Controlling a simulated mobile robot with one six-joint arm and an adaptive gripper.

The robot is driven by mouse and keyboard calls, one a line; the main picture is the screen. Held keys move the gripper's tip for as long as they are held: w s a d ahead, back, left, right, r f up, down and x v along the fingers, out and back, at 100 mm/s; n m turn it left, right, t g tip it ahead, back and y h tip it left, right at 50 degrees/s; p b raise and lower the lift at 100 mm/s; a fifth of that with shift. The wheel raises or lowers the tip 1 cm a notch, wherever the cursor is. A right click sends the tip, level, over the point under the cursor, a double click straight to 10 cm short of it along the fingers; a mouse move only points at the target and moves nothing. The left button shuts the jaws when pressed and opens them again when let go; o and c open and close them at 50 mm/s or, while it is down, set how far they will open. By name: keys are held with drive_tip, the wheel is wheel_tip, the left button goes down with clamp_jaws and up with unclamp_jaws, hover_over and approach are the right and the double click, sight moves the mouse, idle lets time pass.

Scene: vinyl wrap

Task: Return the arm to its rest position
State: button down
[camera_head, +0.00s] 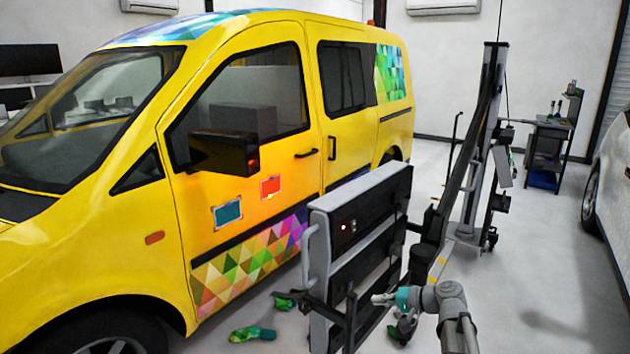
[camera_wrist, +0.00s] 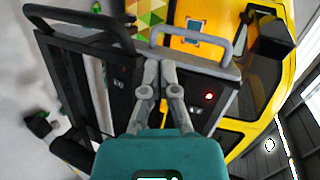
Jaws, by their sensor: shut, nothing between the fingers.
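My gripper (camera_head: 382,299) is at the lower right of the head view, beside the dark cabinet with grey rims (camera_head: 362,225). Its teal body and grey fingers also show in the wrist view, where my gripper (camera_wrist: 162,68) points at the cabinet. The fingers are together and hold nothing. My grey arm is bent low, in front of the tall column. I cannot tell whether the fingertips touch the cabinet.
A yellow van (camera_head: 285,130) with colored wrap stands left. Crumpled wrap (camera_head: 252,334) lies on the floor. A dark workbench (camera_head: 549,145) stands at the back right, near a white car (camera_head: 612,175). The floor on the right is mostly clear.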

drive_tip(key=shift+s+f+n+g+h, duration=1.1)
drive_tip(key=shift+s+f+g+h, duration=0.5)
drive_tip(key=shift+s+f+h, duration=1.9)
drive_tip(key=shift+s+f+n+g+h, duration=1.35)
drive_tip(key=shift+s+f+h, duration=1.05)
drive_tip(key=shift+s, duration=2.15)
wheel_tip(320, 180, up, 16)
drive_tip(key=p, duration=1.6)
drive_tip(key=shift+a+m+g, duration=0.1)
drive_tip(key=shift+m+g, duration=0.15)
